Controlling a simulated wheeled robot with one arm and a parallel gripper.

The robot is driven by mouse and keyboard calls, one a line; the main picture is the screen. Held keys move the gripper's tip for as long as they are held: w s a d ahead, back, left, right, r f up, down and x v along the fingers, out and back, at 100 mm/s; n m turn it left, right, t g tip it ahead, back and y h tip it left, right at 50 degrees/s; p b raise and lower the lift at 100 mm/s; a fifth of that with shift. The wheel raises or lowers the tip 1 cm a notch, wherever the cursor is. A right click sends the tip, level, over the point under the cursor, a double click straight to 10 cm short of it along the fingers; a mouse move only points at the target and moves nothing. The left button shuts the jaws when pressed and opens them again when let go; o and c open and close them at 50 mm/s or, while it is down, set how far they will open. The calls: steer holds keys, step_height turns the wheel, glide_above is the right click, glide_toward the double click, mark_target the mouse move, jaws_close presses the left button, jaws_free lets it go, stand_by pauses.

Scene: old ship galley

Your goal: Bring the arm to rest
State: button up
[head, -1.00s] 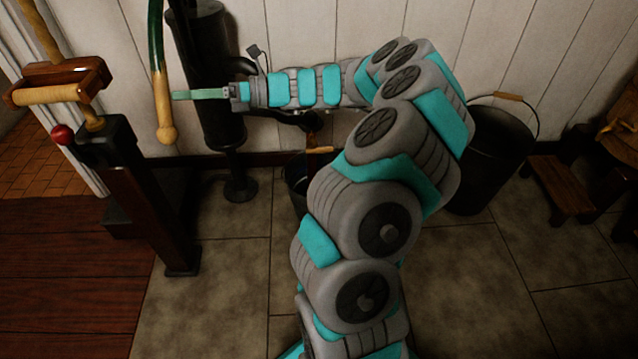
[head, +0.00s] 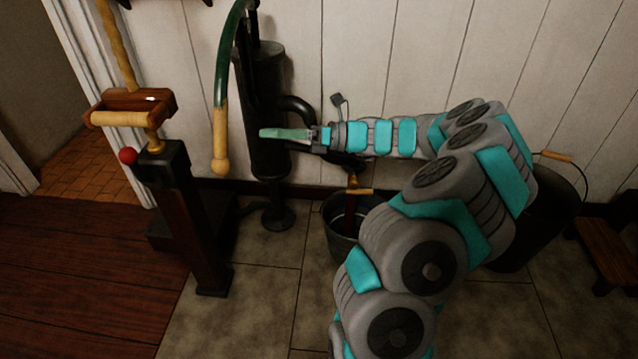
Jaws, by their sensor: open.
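My gripper (head: 286,134) is at the end of my arm, which bends over from the lower right and points left. The gripper is empty, and its fingers overlap the dark pump body (head: 268,100) in the head view. From this angle I cannot tell whether they touch it. The pump's curved handle has a green upper part and a pale wooden grip (head: 220,140) hanging to the left of the fingertips, with a gap between them in the picture.
A bucket (head: 341,232) stands on the tiles below the gripper, partly behind my arm. A larger dark bucket (head: 556,205) is at the right by a wooden stool (head: 606,250). A post with a red knob (head: 128,156) stands left.

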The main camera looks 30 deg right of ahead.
steer(key=s+a+n+g+h, duration=0.4)
steer(key=s+a+n+g, duration=0.7)
steer(key=s+a+n, duration=0.8)
steer(key=s+a+f+n+g+h, duration=0.1)
steer(key=s+a+f+n+h, duration=0.1)
steer(key=s+f+n+h, duration=0.35)
steer(key=s+d+f+n+t+h, duration=0.1)
steer(key=s+d+n+h, duration=0.4)
steer(key=s+d, duration=0.5)
steer(key=s+h, duration=0.2)
steer(key=s, duration=0.1)
steer(key=shift+d+f, duration=0.3)
steer(key=shift+d, duration=0.05)
steer(key=shift+d, duration=0.1)
